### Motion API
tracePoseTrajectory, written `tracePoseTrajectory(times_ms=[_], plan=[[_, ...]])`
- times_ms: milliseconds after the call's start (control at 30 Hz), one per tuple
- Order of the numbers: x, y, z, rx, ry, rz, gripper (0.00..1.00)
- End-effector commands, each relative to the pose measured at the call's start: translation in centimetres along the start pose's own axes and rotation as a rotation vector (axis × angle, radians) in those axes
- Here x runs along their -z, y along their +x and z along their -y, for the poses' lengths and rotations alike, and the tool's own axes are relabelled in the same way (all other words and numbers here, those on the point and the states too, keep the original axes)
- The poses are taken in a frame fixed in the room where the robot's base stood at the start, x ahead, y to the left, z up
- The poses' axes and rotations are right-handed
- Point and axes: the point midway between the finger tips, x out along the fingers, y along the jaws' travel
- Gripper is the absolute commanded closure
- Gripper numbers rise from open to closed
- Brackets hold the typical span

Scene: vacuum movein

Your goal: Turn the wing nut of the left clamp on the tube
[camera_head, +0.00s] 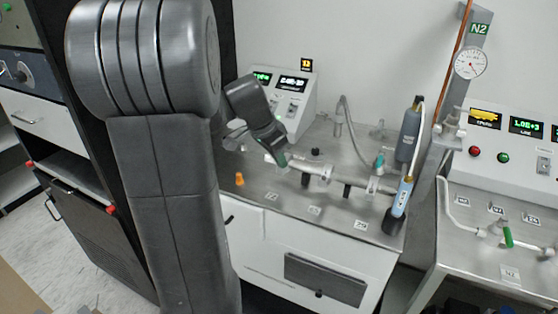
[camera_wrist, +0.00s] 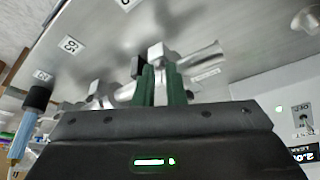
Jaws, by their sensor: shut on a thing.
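A metal tube (camera_head: 345,180) lies horizontally on dark supports above the steel bench. My gripper (camera_head: 280,160) is at the tube's left end in the head view, reaching down from the upper left. In the wrist view the green fingers of my gripper (camera_wrist: 161,86) are close together, shut on a small silver piece of the left clamp (camera_wrist: 158,55), which appears to be its wing nut. The fingers hide most of the nut and clamp. The tube's flared end (camera_wrist: 205,56) sticks out beside the fingers. Another clamp (camera_wrist: 100,92) shows farther along the tube.
An orange cone-shaped piece (camera_head: 239,179) stands on the bench (camera_head: 270,195) left of the tube. A blue-and-white pen-like tool (camera_head: 403,196) stands in a dark holder at the right. A display box (camera_head: 290,92) is behind my gripper. The front bench strip is mostly clear.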

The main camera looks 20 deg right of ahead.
Motion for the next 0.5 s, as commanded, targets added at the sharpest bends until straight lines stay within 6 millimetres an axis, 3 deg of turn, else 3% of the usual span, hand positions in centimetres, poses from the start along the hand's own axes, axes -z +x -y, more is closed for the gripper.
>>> tracePoseTrajectory(times_ms=[433, 500], plan=[[0.02, -0.04, 0.03, -0.005, 0.013, -0.001, 1.00], [0.02, -0.04, 0.03, -0.005, 0.013, -0.001, 0.80]])
